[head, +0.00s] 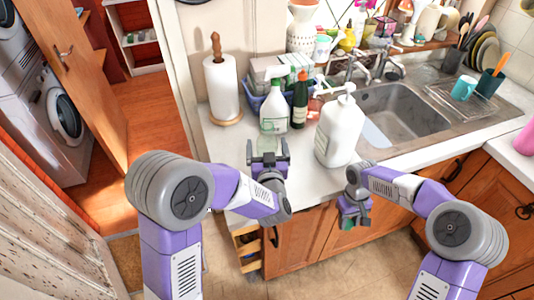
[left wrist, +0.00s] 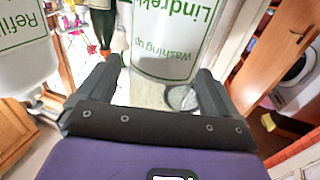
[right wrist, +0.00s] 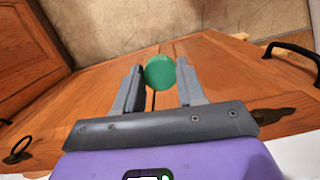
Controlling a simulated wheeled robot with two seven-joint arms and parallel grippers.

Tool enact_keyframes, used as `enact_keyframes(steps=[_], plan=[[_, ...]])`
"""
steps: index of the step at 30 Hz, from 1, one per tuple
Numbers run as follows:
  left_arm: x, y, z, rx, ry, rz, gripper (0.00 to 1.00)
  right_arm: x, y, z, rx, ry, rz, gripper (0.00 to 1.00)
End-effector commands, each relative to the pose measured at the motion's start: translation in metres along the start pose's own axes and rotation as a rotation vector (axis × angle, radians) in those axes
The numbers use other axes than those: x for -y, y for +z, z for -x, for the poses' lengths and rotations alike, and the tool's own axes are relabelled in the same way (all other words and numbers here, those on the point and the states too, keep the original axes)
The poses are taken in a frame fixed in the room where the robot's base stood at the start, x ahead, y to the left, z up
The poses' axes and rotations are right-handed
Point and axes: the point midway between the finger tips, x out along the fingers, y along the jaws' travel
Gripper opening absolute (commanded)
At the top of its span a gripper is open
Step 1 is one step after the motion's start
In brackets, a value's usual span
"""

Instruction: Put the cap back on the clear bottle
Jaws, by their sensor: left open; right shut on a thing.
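The clear bottle (head: 272,118) stands upright on the counter, with a white label with green print. My left gripper (head: 269,147) is open at the near side of its lower part. In the left wrist view the bottle (left wrist: 172,45) shows beyond and between the open fingertips, with a gap on each side; I cannot tell how far it is inside the jaws. My right gripper (head: 352,212) is low in front of the cupboard doors, shut on the green cap (right wrist: 160,72). The bottle's mouth is out of the left wrist view.
A large white pump bottle (head: 340,132) stands right of the clear bottle. A dark bottle (head: 300,98) and a blue basket (head: 254,101) stand behind. A paper towel roll (head: 222,88) is at the left, the sink (head: 405,108) at the right. The counter's front edge lies between my grippers.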

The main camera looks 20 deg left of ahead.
Motion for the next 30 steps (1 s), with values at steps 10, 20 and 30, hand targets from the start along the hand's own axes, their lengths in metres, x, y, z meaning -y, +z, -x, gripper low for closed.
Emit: enact_keyframes(steps=[10, 20, 30], plan=[[0.000, 0.000, -0.022, 0.000, 0.001, 0.000, 0.93, 0.000, 0.000, -0.002, 0.000, 0.000, 0.000, 0.12], [0.000, 0.000, -0.022, 0.000, 0.001, 0.001, 0.75, 0.000, 0.000, -0.002, 0.000, 0.000, 0.000, 0.12], [0.000, 0.000, -0.022, -0.001, 0.001, 0.001, 0.37, 0.000, 0.000, -0.002, 0.000, 0.000, 0.000, 0.12]])
